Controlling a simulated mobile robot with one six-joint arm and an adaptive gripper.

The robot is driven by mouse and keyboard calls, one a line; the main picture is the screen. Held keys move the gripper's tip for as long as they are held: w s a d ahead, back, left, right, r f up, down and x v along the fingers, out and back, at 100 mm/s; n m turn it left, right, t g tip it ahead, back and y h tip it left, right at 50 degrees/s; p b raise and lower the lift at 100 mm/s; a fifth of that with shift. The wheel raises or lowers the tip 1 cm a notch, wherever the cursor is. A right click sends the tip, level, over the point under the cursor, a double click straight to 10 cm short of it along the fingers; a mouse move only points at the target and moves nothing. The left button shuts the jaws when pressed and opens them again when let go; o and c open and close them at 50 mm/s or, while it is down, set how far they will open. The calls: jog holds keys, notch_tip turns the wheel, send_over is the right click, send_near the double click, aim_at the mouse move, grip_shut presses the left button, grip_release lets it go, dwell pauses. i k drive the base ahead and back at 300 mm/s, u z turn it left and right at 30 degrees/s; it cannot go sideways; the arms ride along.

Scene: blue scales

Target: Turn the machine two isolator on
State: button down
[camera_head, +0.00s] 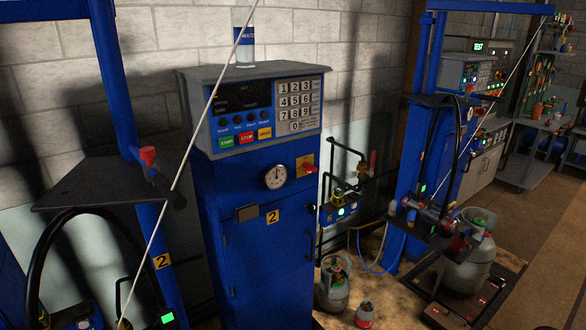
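Machine two is a blue cabinet (262,235) in the middle of the head view, with a yellow "2" label on its front. A red rotary handle on a yellow plate (306,162), which looks like the isolator, sits at the upper right of the cabinet front, right of a round dial gauge (275,177). The handle appears to point sideways to the right, but it is too small to tell its on or off position. The control panel (265,110) above has a dark display, a keypad and green, red and yellow buttons. My gripper is not in view.
A bottle (244,48) stands on the cabinet top. A blue frame with a dark shelf (95,182) stands at the left, and a thin pale line crosses before the cabinet. Gas cylinders (334,288) stand at the lower right. Another blue machine (425,160) is further right.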

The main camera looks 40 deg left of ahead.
aim_at(309, 168)
jog(key=u, duration=1.35)
jog(key=k, duration=0.95)
jog(key=i, duration=0.7)
